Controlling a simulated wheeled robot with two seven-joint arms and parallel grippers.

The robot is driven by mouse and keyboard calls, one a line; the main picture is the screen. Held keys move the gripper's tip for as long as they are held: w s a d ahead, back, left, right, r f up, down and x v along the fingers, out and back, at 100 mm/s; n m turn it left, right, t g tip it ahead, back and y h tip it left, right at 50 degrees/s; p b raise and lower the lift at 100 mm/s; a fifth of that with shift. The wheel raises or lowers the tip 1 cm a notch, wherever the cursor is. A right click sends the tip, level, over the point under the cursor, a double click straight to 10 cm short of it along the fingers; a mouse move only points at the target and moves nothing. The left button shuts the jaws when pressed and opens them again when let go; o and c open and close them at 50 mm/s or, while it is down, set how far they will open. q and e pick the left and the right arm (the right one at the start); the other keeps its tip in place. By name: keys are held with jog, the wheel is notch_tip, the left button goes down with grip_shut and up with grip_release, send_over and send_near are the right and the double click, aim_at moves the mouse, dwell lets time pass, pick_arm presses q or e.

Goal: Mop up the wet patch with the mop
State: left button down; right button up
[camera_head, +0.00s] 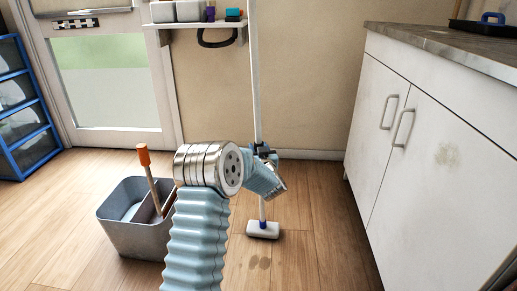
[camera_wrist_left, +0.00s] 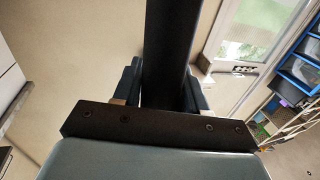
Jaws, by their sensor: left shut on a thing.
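The mop has a long white pole (camera_head: 256,80) standing nearly upright and a white block head (camera_head: 263,230) with a blue joint, low over or on the wood floor. My left gripper (camera_head: 264,153) is shut around the pole, partly hidden by my wrist. In the left wrist view the pole (camera_wrist_left: 170,45) looks dark and runs between the two fingers of the gripper (camera_wrist_left: 163,92). Faint darker spots, seemingly the wet patch (camera_head: 261,263), lie on the floor just in front of the mop head. My right gripper is not in view.
A grey bucket (camera_head: 132,237) with an orange-tipped stick (camera_head: 149,176) stands left of the mop. White cabinets (camera_head: 430,165) with a countertop bound the right side. A small wall shelf (camera_head: 200,24) is behind the pole. Blue-framed drawers (camera_head: 30,120) stand far left. Floor right of the mop is clear.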

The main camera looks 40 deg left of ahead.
pick_arm(q)
jog(key=shift+s+d+f, duration=0.15)
jog(key=shift+s+d, duration=0.05)
jog(key=shift+s, duration=0.25)
jog(key=shift+s+d+f, duration=0.1)
jog(key=shift+s+d, duration=0.05)
jog(key=shift+s, duration=0.25)
jog(key=shift+s+a+r+b+v, duration=0.15)
jog(key=shift+b+v, duration=0.1)
jog(key=shift+v, duration=0.7)
jog(key=shift+s+a+r+b+v, duration=0.15)
jog(key=shift+b+v, duration=0.1)
jog(key=shift+v, duration=0.75)
jog(key=shift+s+f, duration=0.1)
jog(key=shift+s+a+b+v, duration=0.15)
jog(key=shift+v, duration=0.8)
jog(key=shift+s+a+b+v, duration=0.1)
jog(key=shift+v, duration=0.85)
jog(key=shift+s+a+b+v, duration=0.15)
jog(key=shift+v, duration=0.8)
jog(key=v, duration=0.6)
jog(key=shift+s+a, duration=0.35)
jog(key=shift+a, duration=0.05)
jog(key=shift+s, duration=0.1)
